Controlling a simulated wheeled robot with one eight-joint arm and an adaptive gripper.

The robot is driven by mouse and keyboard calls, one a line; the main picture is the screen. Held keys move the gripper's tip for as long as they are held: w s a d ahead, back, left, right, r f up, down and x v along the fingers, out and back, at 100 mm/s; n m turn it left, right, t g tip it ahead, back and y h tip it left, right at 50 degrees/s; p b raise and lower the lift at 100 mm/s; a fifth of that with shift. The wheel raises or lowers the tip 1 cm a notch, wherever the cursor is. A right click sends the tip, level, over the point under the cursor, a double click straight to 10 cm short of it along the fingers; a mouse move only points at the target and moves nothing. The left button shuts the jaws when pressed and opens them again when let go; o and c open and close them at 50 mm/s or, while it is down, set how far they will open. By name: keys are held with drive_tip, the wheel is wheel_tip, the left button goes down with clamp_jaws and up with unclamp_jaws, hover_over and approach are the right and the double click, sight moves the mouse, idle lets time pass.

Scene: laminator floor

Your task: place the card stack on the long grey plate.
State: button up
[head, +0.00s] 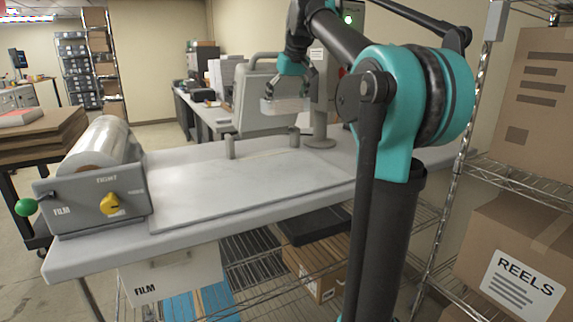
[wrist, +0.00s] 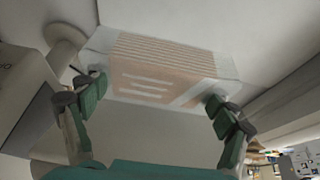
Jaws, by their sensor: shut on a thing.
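The card stack (wrist: 170,62) fills the upper middle of the wrist view, a pale block with a beige striped and lined face. My gripper (wrist: 158,92) is shut on it, with one green-padded finger at each side. In the head view my gripper (head: 286,92) holds the pale stack (head: 284,105) in the air, in front of the grey machine panel. The long grey plate (head: 235,190) appears to be the flat pale slab lying on the bench, below and toward the camera from my gripper. Its visible top is bare.
A film roll (head: 98,145) in a grey holder with a yellow knob (head: 110,204) stands at the bench's left end. The grey machine panel (head: 268,100) on posts stands at the back. A wire rack with cartons (head: 520,260) is at right.

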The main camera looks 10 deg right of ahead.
sight(283, 166)
wheel_tip(283, 166, down, 19)
drive_tip(key=shift+a+r, duration=0.1)
idle(0.4)
drive_tip(key=o, duration=1.3)
drive_tip(key=shift+c, duration=0.2)
drive_tip(key=v, duration=1.2)
